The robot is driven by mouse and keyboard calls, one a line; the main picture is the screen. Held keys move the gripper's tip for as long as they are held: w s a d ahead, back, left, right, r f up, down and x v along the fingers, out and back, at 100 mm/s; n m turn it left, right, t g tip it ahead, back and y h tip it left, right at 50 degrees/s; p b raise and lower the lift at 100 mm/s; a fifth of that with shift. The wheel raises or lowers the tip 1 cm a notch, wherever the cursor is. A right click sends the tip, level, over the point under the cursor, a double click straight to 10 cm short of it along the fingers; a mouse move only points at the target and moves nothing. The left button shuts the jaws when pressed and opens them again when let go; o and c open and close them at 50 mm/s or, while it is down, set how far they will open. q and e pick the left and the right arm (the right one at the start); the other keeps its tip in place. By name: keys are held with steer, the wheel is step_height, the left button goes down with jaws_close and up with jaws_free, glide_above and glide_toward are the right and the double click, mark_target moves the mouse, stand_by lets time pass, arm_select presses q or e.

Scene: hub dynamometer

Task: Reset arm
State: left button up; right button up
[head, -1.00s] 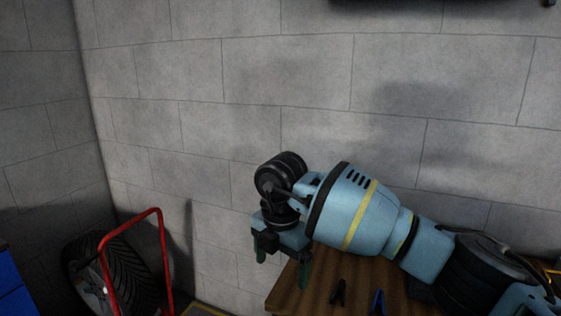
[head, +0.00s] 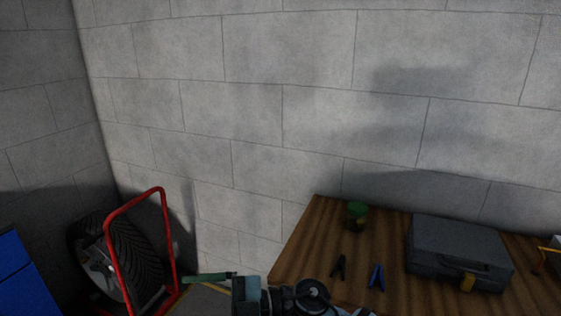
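My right gripper (head: 212,279) is at the bottom edge of the head view, left of the workbench's front corner. Its arm comes in low from the right. One green finger shows, pointing left from the upper edge of the gripper's body; the other finger is hidden or below the frame. Nothing shows held at the visible finger, and its place at the body's edge fits spread fingers. My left gripper is not in view.
The wooden workbench (head: 309,239) holds a green can (head: 357,215), a black clamp (head: 339,267), a blue clamp (head: 376,277) and a grey toolbox (head: 459,252). A red-framed cart (head: 111,262) with a tyre (head: 142,247) stands left. A blue cabinet (head: 14,268) is far left.

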steer(key=w+d+f+m+t+h, duration=0.3)
steer(key=d+f+m+t+h, duration=0.6)
steer(key=d+f+m+t, duration=0.85)
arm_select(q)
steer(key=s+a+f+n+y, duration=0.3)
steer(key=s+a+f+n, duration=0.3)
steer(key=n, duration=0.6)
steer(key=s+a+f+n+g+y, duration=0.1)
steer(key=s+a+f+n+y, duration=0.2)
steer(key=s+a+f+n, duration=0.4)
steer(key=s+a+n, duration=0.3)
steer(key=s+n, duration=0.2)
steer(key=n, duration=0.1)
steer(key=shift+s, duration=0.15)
arm_select(e)
steer(key=s+d+f+m+g+h, duration=0.2)
steer(key=s+d+f+m+h, duration=0.2)
steer(key=s+d+f, duration=0.4)
steer(key=s+d+f+m+g+h, duration=0.2)
steer(key=s+d+f+m+h, duration=0.2)
steer(key=s+d+f, duration=0.4)
steer(key=s+m, duration=0.1)
steer(key=s, duration=0.3)
steer(key=shift+s+d+f, duration=0.2)
steer(key=shift+d+f, duration=0.1)
steer(key=shift+d, duration=0.05)
